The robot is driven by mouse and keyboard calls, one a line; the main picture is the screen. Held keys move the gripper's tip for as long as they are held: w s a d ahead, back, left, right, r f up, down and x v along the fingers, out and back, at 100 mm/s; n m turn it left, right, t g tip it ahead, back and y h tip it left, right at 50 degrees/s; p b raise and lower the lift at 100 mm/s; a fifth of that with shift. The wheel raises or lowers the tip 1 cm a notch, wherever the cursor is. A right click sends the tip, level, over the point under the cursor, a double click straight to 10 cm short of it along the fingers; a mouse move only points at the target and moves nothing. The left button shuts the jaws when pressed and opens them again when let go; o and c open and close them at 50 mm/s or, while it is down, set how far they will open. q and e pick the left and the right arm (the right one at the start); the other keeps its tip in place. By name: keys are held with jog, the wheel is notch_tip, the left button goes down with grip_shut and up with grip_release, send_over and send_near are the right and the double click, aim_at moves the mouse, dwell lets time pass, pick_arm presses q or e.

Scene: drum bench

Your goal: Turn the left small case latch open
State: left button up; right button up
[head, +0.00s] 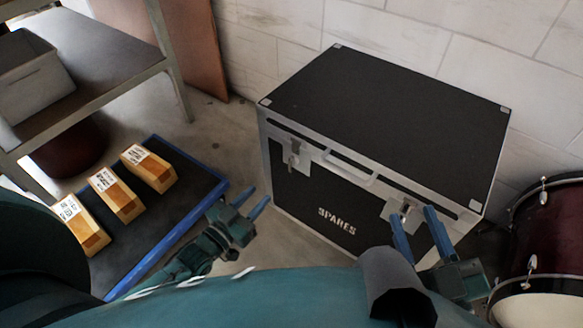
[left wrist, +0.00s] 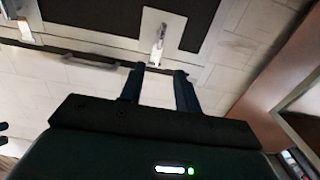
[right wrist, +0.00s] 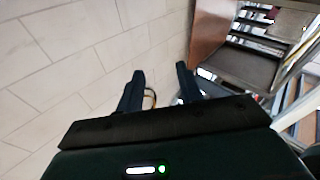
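The black case (head: 385,125) with silver edges and "SPARES" on its front stands against the wall. Its left latch (head: 292,152) is a metal plate with a small lever on the front, near the left corner. The right latch (head: 402,210) is further right. My left gripper (head: 254,199) is open and empty, left of and below the left latch, apart from it. In the left wrist view a latch (left wrist: 158,42) shows just beyond the open fingertips (left wrist: 158,72). My right gripper (head: 412,216) is open and overlaps the right latch area; contact cannot be told.
The case handle (head: 348,170) lies between the latches. A blue-edged dark platform (head: 165,225) with several yellow boxes (head: 115,195) lies at left. A shelf (head: 95,65) with a grey bin (head: 32,80) stands behind it. A dark red drum (head: 548,230) is at right.

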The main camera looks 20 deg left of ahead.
aim_at(289, 163)
pick_arm(q)
jog(key=b+x, duration=0.4)
jog(key=x, duration=0.8)
jog(key=shift+w, duration=0.15)
jog(key=shift+d, duration=0.1)
pick_arm(e)
jog(key=shift+a+f+m+y, duration=0.2)
jog(key=shift+a+m+y, duration=0.2)
jog(key=shift+m, duration=0.1)
jog(key=shift+r, duration=0.1)
pick_arm(q)
grip_shut()
pick_arm(e)
jog(key=shift+r, duration=0.1)
